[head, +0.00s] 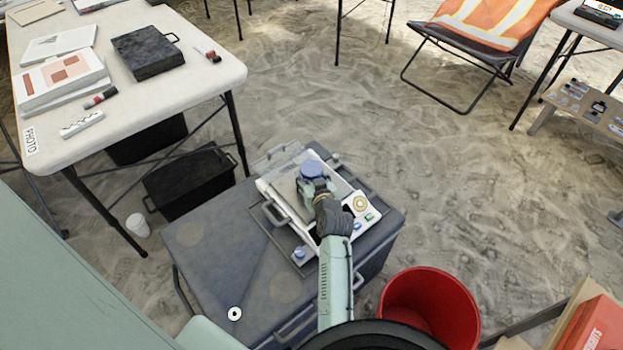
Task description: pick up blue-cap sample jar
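The blue-cap sample jar (312,169) shows at the white tray-like unit (268,190) on top of the grey case. Its blue cap faces up, and most of its body is hidden by my gripper. My gripper (316,186) is right at the jar, with its fingers beside the body just below the cap. I cannot tell whether the fingers press on the jar, nor whether the jar rests on the unit or is held above it.
The grey case (215,255) carries the unit, with a small white ring (234,313) near its front. A red bucket (450,310) stands to the right. A white table (190,85) with books and a black box (148,52) is at upper left. Open sand lies beyond.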

